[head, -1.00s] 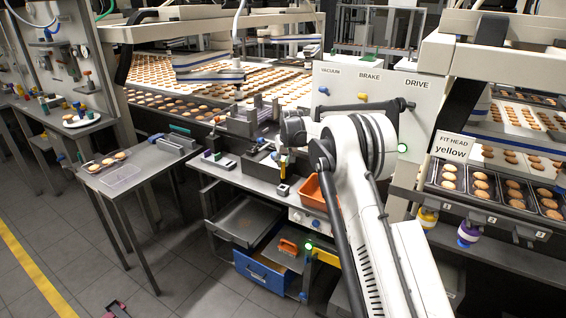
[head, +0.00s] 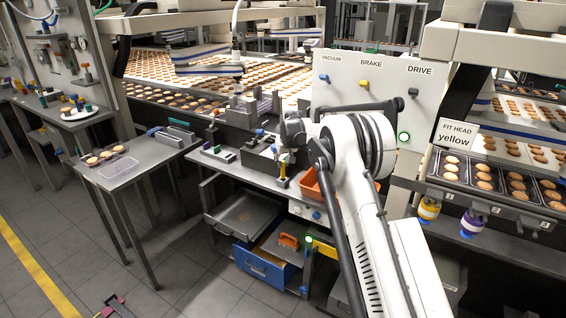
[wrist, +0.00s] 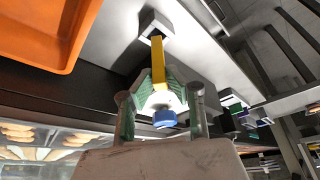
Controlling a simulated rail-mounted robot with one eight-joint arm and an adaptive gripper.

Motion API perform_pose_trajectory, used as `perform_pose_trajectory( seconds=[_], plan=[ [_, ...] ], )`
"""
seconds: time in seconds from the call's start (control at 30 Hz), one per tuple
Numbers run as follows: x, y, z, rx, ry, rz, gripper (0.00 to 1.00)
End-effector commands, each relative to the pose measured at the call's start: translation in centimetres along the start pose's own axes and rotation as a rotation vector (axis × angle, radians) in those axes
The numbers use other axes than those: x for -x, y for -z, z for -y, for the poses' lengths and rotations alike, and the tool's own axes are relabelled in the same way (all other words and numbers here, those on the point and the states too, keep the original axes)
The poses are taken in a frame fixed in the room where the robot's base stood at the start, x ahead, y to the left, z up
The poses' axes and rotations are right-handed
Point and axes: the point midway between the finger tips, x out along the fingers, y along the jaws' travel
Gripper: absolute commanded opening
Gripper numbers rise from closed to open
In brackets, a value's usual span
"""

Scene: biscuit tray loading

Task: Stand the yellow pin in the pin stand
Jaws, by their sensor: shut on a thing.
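The yellow pin (wrist: 158,62) has a long yellow shaft, with a white collar and a blue end nearer the camera in the wrist view. My gripper (wrist: 161,92) is shut on it, green fingertip pads on both sides. The pin's far end meets the small grey square pin stand (wrist: 155,24); how deep it sits inside I cannot tell. In the head view the yellow pin (head: 283,170) looks upright over the pin stand (head: 283,183) at the bench's front edge. My gripper (head: 288,152) is above it, partly hidden by my arm.
An orange bin (head: 311,188) is close to the right of the stand; it fills the upper left of the wrist view (wrist: 40,30). A grey fixture (head: 258,158) stands behind to the left. An open blue drawer (head: 262,262) is below. A panel reads "FIT HEAD yellow" (head: 457,134).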

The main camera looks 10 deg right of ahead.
Motion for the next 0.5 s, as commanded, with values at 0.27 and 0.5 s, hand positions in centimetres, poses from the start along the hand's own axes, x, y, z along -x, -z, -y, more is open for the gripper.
perform_pose_trajectory(
  seconds=[0.27,0.5],
  plan=[
    [-1.3,-0.5,0.0,0.000,0.000,0.001,0.00],
    [-2.3,-1.0,0.0,0.000,0.000,0.002,0.00]
  ],
)
